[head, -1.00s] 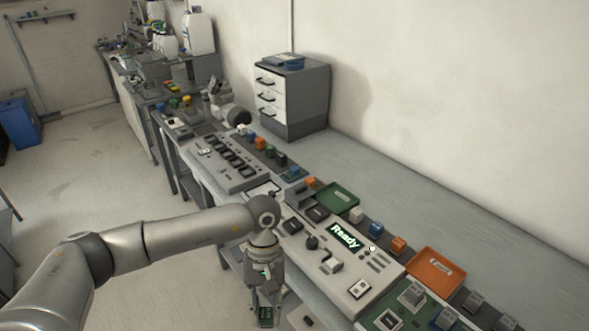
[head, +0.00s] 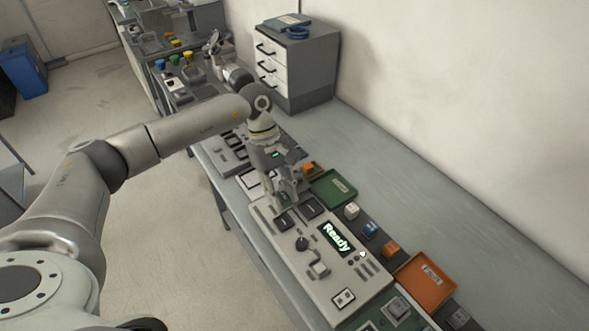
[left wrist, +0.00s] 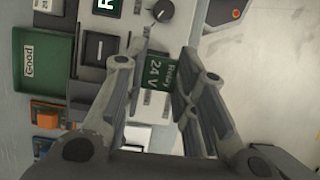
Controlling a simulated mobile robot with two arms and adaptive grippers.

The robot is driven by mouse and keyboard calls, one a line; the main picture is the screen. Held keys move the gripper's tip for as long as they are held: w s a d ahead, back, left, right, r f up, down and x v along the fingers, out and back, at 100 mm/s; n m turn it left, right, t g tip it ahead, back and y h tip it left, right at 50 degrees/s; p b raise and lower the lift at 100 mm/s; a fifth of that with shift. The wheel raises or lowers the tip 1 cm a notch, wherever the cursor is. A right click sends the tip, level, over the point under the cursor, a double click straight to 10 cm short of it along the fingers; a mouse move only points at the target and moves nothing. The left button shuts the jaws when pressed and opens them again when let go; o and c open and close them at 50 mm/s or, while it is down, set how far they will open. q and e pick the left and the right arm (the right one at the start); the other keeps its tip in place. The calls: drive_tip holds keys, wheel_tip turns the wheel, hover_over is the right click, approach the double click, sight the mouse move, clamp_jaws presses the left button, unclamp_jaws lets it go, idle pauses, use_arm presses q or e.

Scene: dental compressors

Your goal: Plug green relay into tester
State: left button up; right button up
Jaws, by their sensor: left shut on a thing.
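The green relay (left wrist: 158,75), labelled "Relay 24 V", is between the fingers of my left gripper (left wrist: 157,82) in the left wrist view. My left gripper (head: 287,197) is shut on it. In the head view the gripper hangs over the left end of the tester (head: 318,283), close to its two dark sockets (head: 284,221), and mostly hides the relay. The tester's display (head: 336,237) reads "Ready". In the left wrist view a socket (left wrist: 99,47) and the knob (left wrist: 161,11) lie left of and above the relay. Whether the relay touches the tester is unclear. My right gripper is out of view.
A green tray (head: 351,192), labelled "Good" in the left wrist view (left wrist: 30,60), lies behind the tester. An orange tray (head: 425,299) lies to the right. Several coloured relays (head: 370,229) stand between them. The bench behind is clear.

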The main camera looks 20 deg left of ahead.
use_arm(q)
drive_tip(key=shift+w+f, duration=0.1)
drive_tip(key=shift+w, duration=0.4)
drive_tip(key=shift+s+f+b, duration=0.3)
drive_tip(key=shift+s+f, duration=0.4)
drive_tip(key=shift+s, duration=0.05)
drive_tip(key=shift+w+f, duration=0.25)
drive_tip(key=shift+f, duration=0.7)
drive_tip(key=shift+f+b, duration=0.7)
drive_tip(key=shift+b, duration=0.35)
drive_tip(key=shift+f+b, duration=0.1)
drive_tip(key=shift+b, duration=0.35)
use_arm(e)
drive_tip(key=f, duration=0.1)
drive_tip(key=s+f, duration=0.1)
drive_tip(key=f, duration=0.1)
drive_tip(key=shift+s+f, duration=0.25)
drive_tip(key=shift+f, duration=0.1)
